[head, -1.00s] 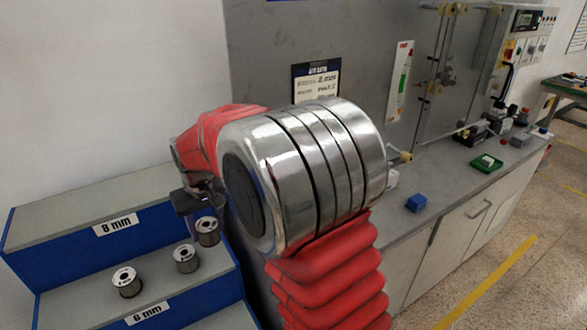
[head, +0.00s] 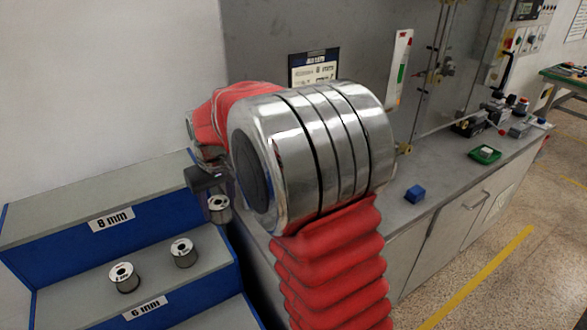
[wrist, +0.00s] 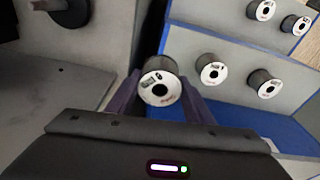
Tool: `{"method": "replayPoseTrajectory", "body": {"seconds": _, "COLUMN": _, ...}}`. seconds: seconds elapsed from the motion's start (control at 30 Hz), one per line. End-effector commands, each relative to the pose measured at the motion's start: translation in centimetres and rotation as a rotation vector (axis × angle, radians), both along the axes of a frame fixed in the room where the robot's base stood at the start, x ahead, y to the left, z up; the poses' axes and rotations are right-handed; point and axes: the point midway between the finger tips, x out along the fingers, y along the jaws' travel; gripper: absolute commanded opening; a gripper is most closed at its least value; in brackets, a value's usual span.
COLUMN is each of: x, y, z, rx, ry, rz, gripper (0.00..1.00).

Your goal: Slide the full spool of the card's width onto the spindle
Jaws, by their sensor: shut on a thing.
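My gripper (wrist: 160,100) is shut on a silver spool with a white end face (wrist: 160,88). The same spool (head: 219,209) hangs below my gripper (head: 207,182) in the head view, near the right side of the blue stepped rack. Two similar spools, a left one (head: 124,277) and a right one (head: 184,253), stand on the step above the "6 mm" label (head: 146,309). A card (head: 314,68) is on the grey panel; its writing is too small to read. A dark round part on a short shaft (wrist: 72,10), possibly the spindle, is at the wrist view's upper left.
The "8 mm" label (head: 111,219) is on the upper step's front. More spools (wrist: 260,10) stand on another step in the wrist view. A blue block (head: 415,194) and green tray (head: 485,154) lie on the grey bench. My arm hides part of the bench.

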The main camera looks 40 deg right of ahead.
Motion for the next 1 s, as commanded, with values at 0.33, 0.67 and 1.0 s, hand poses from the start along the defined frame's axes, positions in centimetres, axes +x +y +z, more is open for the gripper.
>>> {"method": "replayPoseTrajectory", "body": {"seconds": 0.33, "x": -2.8, "y": -11.5, "z": 4.4, "rx": -0.001, "ry": -0.001, "rz": 0.078, "gripper": 0.12}}
{"method": "replayPoseTrajectory", "body": {"seconds": 0.67, "x": -6.4, "y": -18.8, "z": 7.6, "rx": 0.001, "ry": -0.008, "rz": 0.155, "gripper": 0.12}}
{"method": "replayPoseTrajectory", "body": {"seconds": 1.0, "x": -6.9, "y": -19.5, "z": 7.9, "rx": 0.002, "ry": -0.009, "rz": 0.168, "gripper": 0.12}}
